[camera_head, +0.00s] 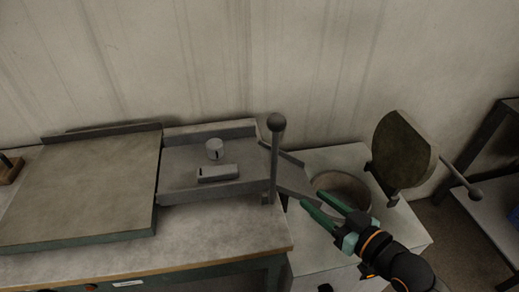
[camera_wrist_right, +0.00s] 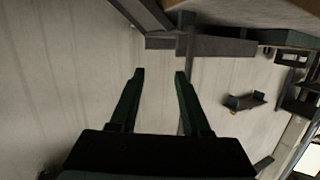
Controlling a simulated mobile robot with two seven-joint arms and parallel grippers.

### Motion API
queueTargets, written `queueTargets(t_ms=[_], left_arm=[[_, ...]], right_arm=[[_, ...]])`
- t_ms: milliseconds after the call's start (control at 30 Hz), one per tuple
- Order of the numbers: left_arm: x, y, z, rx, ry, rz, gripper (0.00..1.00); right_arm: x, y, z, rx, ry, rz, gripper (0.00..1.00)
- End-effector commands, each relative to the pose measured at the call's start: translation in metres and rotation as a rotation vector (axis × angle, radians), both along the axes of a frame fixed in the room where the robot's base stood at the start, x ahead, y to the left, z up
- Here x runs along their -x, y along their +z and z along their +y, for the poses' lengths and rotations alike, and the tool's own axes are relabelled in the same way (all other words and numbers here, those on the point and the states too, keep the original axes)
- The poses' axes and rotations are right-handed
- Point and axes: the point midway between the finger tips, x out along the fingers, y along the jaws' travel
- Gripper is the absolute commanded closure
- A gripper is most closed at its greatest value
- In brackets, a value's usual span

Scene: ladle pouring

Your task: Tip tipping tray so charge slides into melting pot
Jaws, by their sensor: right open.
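The grey tipping tray (camera_head: 176,160) lies about level on the bench, its narrowing spout (camera_head: 293,181) reaching toward the melting pot. An upright lever (camera_head: 273,160) with a ball knob (camera_head: 276,122) stands at the tray's right end. The round melting pot (camera_head: 340,183) sits in a pale housing; its inside is partly hidden by my gripper. My right gripper (camera_head: 313,200) is open, near the pot's front left rim and right of the lever's foot. Its empty fingers show in the wrist view (camera_wrist_right: 159,74). My left gripper is out of view.
The pot's thick round lid (camera_head: 402,150) stands raised at the right, with a ball-ended handle (camera_head: 475,193). A large flat plate (camera_head: 80,185) lies left of the tray. A shelf (camera_head: 490,215) stands at the far right. A wall closes the back.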

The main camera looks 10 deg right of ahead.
Motion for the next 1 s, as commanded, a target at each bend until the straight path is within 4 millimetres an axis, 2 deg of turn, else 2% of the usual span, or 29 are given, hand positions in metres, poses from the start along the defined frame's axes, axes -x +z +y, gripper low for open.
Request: queueTargets(t_ms=[33, 100, 200, 267, 433, 667, 833, 1000], left_arm=[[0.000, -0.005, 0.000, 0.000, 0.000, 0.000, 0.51], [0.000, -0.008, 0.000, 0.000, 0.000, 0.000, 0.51], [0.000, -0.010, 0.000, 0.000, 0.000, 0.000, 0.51], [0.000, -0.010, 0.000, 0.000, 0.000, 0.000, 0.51], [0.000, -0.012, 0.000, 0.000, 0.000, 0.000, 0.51], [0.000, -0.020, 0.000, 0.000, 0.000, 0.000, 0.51], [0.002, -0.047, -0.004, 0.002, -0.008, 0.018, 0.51], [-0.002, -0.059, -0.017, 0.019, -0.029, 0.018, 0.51]], right_arm=[[-0.002, 0.032, 0.007, -0.008, 0.053, -0.068, 0.53], [0.001, 0.067, 0.017, -0.027, 0.109, -0.130, 0.53], [0.008, 0.098, 0.027, -0.044, 0.168, -0.182, 0.53], [0.011, 0.107, 0.031, -0.050, 0.187, -0.196, 0.53], [0.008, 0.112, 0.036, -0.055, 0.195, -0.205, 0.53], [-0.009, 0.112, 0.047, -0.056, 0.194, -0.207, 0.53], [-0.018, 0.106, 0.052, -0.055, 0.196, -0.207, 0.53], [-0.025, 0.106, 0.056, -0.054, 0.197, -0.209, 0.53]])
